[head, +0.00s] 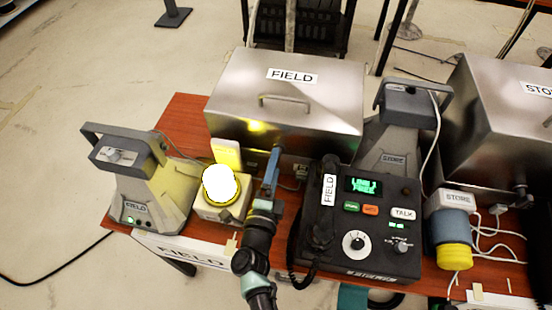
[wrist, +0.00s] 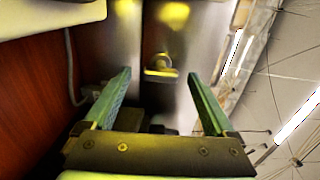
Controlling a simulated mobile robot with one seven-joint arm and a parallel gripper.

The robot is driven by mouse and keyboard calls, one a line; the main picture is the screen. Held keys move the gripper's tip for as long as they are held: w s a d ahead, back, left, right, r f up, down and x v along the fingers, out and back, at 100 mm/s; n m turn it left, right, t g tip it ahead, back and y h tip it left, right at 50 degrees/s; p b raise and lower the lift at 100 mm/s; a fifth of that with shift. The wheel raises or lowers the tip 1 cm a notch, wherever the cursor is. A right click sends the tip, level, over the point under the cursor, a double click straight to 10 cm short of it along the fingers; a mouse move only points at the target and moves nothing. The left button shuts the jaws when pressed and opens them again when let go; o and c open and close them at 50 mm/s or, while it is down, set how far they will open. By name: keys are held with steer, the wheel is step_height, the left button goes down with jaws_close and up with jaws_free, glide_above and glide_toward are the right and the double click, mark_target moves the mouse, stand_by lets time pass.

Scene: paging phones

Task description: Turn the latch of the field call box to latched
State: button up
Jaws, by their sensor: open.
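The field call box (head: 285,85) is a silver metal box with a FIELD label and a handle on its lid, at the back centre of the table in the head view. My gripper (head: 272,160) is at its front face, and my wrist hides part of that face. In the wrist view my gripper (wrist: 160,76) is open, its two green fingers wide apart with nothing between the pads. A small yellow-lit metal piece (wrist: 161,70), which looks like the latch, shows between the fingertips on the metal face. I cannot tell which way it is turned.
A lit beacon (head: 220,186) and the grey FIELD speaker (head: 150,190) stand left of my arm. The black phone console (head: 375,225) with its corded handset (head: 325,200) is close on the right. The STORE box (head: 500,120) and STORE beacon (head: 450,230) are farther right.

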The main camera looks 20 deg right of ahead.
steer(key=v, duration=1)
steer(key=shift+s+a+p, duration=0.2)
steer(key=shift+s+p, duration=0.1)
steer(key=w+a+r+n+t+y+p, duration=0.1)
steer(key=w+a+r+n+t, duration=0.1)
steer(key=w+r, duration=0.35)
steer(key=w+a+r+n+t+y, duration=0.2)
steer(key=r, duration=0.7)
steer(key=w+a+r+n+t+y+p, duration=0.1)
steer(key=w+a+r+n+t, duration=0.15)
steer(key=r, duration=0.55)
steer(key=w+a+r+n+t+y+p, duration=0.1)
steer(key=a+r+n+t+y, duration=0.2)
steer(key=r, duration=0.6)
steer(key=w+a+r+n+y, duration=0.1)
steer(key=r+n+y, duration=0.25)
steer(key=r, duration=0.65)
steer(key=s+a+r+n+t+y+p, duration=0.1)
steer(key=s+r+n+y, duration=0.15)
steer(key=r+n, duration=0.45)
steer(key=s+a+r+n+t+y+p, duration=0.1)
steer(key=s+r+n, duration=0.15)
steer(key=r, duration=0.85)
steer(key=s+d+r+n+h+p, duration=0.1)
steer(key=s+d+r+n+h, duration=0.1)
steer(key=s+r, duration=0.7)
steer(key=shift+d+r+t+h, duration=0.5)
steer(key=shift+r+h, duration=0.35)
steer(key=shift+h, duration=0.15)
steer(key=shift+s, duration=0.15)
